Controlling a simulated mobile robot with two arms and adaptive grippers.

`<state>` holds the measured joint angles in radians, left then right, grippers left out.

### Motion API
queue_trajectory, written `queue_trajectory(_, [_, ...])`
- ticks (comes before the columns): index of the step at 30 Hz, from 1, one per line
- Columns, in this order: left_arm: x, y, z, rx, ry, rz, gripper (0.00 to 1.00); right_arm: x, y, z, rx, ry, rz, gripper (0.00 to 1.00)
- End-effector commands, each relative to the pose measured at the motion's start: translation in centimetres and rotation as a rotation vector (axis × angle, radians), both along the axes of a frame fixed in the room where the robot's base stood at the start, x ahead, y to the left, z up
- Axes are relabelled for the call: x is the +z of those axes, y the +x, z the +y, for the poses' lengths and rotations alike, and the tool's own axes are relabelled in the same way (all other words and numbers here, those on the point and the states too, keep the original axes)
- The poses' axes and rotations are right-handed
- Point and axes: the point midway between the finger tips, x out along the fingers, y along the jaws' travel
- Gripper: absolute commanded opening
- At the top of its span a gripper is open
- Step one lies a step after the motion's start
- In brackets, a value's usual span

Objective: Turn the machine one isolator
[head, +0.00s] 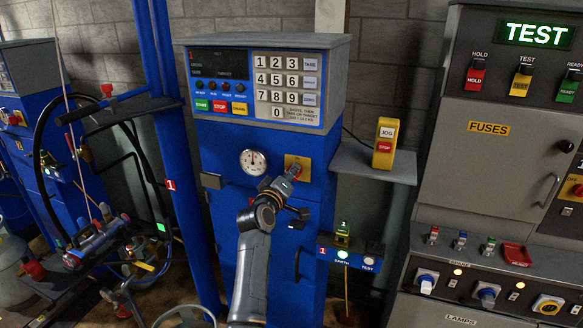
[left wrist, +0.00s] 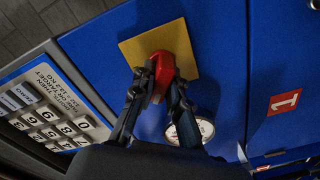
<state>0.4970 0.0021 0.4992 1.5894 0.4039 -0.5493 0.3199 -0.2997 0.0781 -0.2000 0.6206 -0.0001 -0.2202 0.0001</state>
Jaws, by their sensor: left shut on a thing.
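The machine one isolator is a red handle (left wrist: 163,70) on a yellow plate (left wrist: 180,45), seen close in the left wrist view. In the head view its yellow plate (head: 303,162) is on the front of the blue machine (head: 226,145), right of the round gauge (head: 253,162). My left gripper (head: 291,176) reaches up to it from below and covers most of the handle there. In the left wrist view my left gripper (left wrist: 164,85) is shut with one finger on each side of the red handle. My right gripper is in neither view.
A keypad panel (head: 288,85) is above the isolator. A yellow JOG/STOP box (head: 385,143) stands on a shelf at the right. A small EARTH/TEST box (head: 345,252) is lower right. The grey TEST cabinet (head: 480,165) is at far right. A blue post (head: 172,150) stands left.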

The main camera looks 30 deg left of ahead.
Motion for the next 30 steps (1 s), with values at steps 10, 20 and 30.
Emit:
queue_trajectory(10, [0.0,0.0,0.1,0.001,-0.315,-0.075,0.0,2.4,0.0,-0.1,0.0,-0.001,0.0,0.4])
queue_trajectory(20, [-0.2,0.0,0.2,0.001,-0.544,-0.13,0.0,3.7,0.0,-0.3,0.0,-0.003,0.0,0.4])
queue_trajectory(30, [-0.4,0.0,0.2,0.001,-0.652,-0.157,0.0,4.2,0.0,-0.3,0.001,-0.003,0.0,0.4])
